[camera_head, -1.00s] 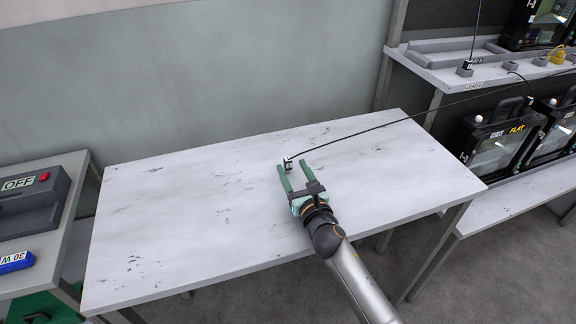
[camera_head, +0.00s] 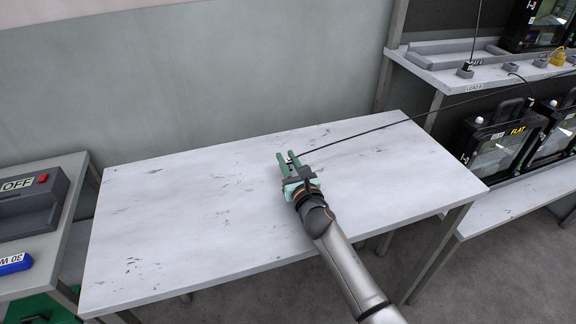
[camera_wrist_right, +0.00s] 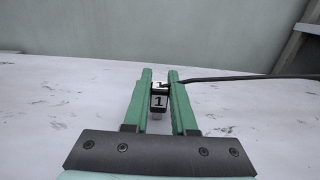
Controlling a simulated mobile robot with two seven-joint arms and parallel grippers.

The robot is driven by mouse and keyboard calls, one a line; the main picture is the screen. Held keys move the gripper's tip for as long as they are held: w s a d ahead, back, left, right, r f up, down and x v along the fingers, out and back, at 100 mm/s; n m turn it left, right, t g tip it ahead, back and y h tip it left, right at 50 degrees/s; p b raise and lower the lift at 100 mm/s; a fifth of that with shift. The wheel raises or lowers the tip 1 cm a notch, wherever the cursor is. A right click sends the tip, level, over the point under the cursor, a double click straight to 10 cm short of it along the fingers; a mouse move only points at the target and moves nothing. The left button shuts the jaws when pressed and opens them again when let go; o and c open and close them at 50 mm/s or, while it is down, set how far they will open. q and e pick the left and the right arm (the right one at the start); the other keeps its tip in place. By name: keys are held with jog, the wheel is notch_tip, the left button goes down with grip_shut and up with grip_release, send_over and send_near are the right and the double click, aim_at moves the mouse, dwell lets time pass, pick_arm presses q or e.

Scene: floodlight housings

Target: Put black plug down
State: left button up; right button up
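The black plug (camera_wrist_right: 160,96) is small and dark, with white faces marked "1". In the wrist view it sits between the two green fingertips of my right gripper (camera_wrist_right: 161,84), which fit closely against its sides. In the head view my right gripper (camera_head: 288,158) is at the middle of the white table (camera_head: 190,215), and its fingers mostly hide the plug. A thin black cable (camera_head: 365,131) runs from the plug up to the right. I cannot tell whether the plug's underside touches the tabletop. My left gripper is not in view.
The tabletop around my right gripper is clear. A side table at left holds a grey box marked "OFF" (camera_head: 27,205) and a blue "30 W" block (camera_head: 14,263). Racks at right hold black floodlight housings (camera_head: 497,140), grey holders and a yellow plug (camera_head: 557,56).

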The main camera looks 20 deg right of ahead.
grip_shut()
